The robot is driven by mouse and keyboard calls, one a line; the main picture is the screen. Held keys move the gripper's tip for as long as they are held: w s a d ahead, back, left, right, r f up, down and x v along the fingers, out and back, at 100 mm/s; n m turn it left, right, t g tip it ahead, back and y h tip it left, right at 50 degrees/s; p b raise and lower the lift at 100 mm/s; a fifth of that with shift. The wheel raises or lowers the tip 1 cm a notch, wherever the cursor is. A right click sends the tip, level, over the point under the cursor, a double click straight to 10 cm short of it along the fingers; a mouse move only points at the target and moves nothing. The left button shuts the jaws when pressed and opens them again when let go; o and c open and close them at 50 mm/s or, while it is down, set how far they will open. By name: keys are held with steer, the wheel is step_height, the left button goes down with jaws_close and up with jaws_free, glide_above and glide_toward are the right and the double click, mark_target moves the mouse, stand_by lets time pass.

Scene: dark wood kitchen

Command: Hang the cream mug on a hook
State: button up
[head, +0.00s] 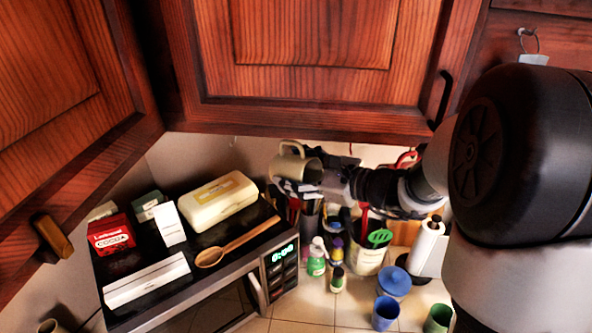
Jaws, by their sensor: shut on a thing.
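The cream mug (286,166) is in the middle of the head view, held up in the air just below the lower edge of the wall cabinet. It is tilted on its side, with its handle loop at the top. My gripper (311,180) comes in from the right and is shut on the mug; the exact finger contact is hard to see. Under the cabinet edge, a small hook-like shape (235,141) shows faintly left of the mug. A short red piece (351,149) hangs to the right. I cannot tell whether the mug touches anything else.
A microwave (220,282) bears a wooden spoon (238,241), a cream case (217,200) and several boxes. Below my arm stand bottles, a utensil crock (367,260), a paper roll (427,246) and cups. Red cabinet doors (310,50) close off the space above.

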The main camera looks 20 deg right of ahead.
steer(key=o, duration=1.4)
steer(key=shift+s+d, duration=0.1)
